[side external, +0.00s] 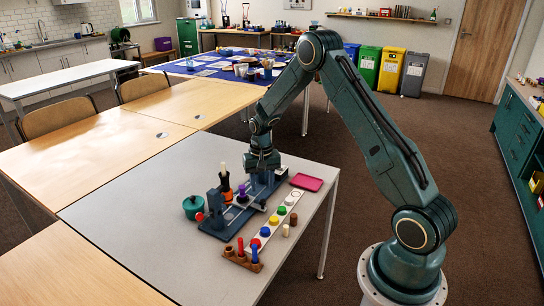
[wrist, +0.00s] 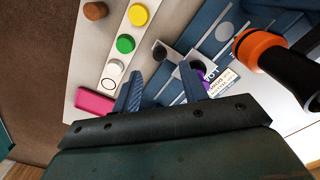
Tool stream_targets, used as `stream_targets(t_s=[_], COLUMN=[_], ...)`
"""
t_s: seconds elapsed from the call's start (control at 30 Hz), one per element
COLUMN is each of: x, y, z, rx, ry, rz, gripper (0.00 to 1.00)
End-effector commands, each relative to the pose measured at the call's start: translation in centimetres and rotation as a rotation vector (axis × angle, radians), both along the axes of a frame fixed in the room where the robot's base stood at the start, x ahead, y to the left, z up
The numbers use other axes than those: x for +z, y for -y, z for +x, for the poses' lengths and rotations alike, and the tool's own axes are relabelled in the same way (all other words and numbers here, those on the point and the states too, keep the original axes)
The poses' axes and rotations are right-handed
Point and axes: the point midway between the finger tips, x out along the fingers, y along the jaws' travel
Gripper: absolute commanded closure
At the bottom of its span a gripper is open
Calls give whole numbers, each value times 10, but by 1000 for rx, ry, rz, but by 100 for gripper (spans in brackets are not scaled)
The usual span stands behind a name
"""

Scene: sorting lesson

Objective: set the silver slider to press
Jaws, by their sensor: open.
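A blue panel fixture (side external: 228,222) lies on the grey table; the wrist view shows its blue rails (wrist: 208,22). A grey, silvery piece with a dark round knob (wrist: 160,52) sits on it, just beyond my fingertips; I cannot tell for sure whether it is the silver slider. A purple part (wrist: 203,70) shows behind the right finger, and a printed label (wrist: 222,82) lies beside it, its words not clearly readable. My gripper (wrist: 160,82) is open, with nothing visibly held between its fingers. In the side view my gripper (side external: 262,172) is low over the fixture's back part.
A white strip (side external: 272,228) with colored buttons runs beside the fixture. A pink tray (side external: 307,182) lies near the table edge. An orange and black upright object (side external: 225,186), a teal pot (side external: 193,207) and a wooden peg holder (side external: 242,262) stand around. The table's front left is clear.

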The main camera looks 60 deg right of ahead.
Motion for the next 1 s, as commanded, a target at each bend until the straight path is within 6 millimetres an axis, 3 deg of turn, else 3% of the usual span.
stream_targets(t_s=[0.2,0.4,0.87,0.9,1.0], x=[-34,-55,-64,-64,-64], y=[0,0,0,0,0], z=[-1,0,0,0,0], rx=[0,0,0,0,0], ry=[-3,0,1,1,1], rz=[1,0,-1,-1,-1], gripper=[57,57,57,59,78])
